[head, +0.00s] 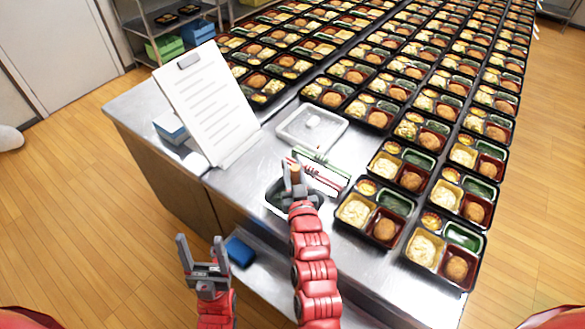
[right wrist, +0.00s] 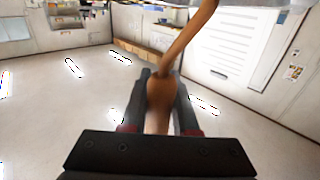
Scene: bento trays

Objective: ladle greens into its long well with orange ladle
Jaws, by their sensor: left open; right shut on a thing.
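My right gripper (head: 295,182) is shut on the orange ladle (right wrist: 158,94), whose handle rises away between the fingers in the right wrist view. In the head view only a little of the ladle shows, and its bowl is hidden. A white-rimmed container with dark contents (head: 273,198) lies under my right gripper, mostly covered; I cannot tell whether it holds greens. The nearest bento trays stand to its right. Their long green wells (head: 395,203) (head: 463,237) look empty, while the other wells hold food. My left gripper (head: 203,250) is open and empty, off the counter's front edge.
A clipboard (head: 208,105) stands on the steel counter (head: 130,108) at left. A pale tray (head: 290,128) and red and green utensils (head: 322,170) lie behind the container. Rows of filled bento trays fill the right and back. A blue item (head: 240,250) sits on the lower shelf.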

